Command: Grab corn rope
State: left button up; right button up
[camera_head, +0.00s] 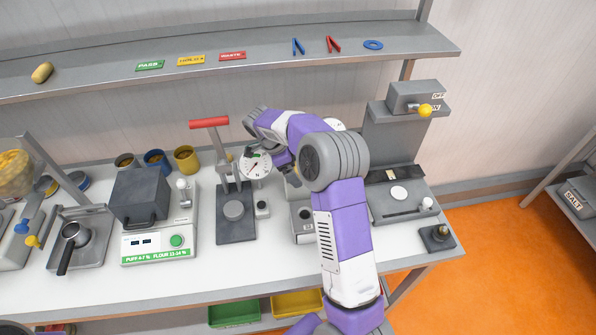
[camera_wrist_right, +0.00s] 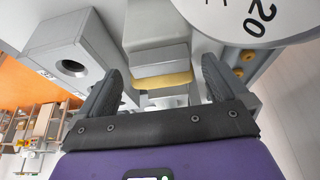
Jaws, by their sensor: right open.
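No thing that I can surely name the corn rope shows. A short yellow strip (camera_wrist_right: 162,80) lies across the front of a grey metal block in the right wrist view, between my fingers; I cannot tell whether it is the rope or a machine part. My right gripper (camera_wrist_right: 160,82) is open, its two dark fingers standing apart on either side of that strip, with no clear contact. In the head view my right gripper (camera_head: 284,159) is partly hidden by my own forearm, beside the white dial gauge (camera_head: 255,166). My left gripper is not in view.
The gauge's edge (camera_wrist_right: 250,15) is close above my right finger. A grey block with a round hole (camera_wrist_right: 70,66) stands to the left. A red-handled press (camera_head: 234,185), a scale-like machine (camera_head: 160,236) and cups (camera_head: 186,159) crowd the bench (camera_head: 270,262). A shelf (camera_head: 230,70) runs above.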

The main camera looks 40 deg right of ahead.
jog(key=c, duration=0.7)
jog(key=shift+c, duration=0.2)
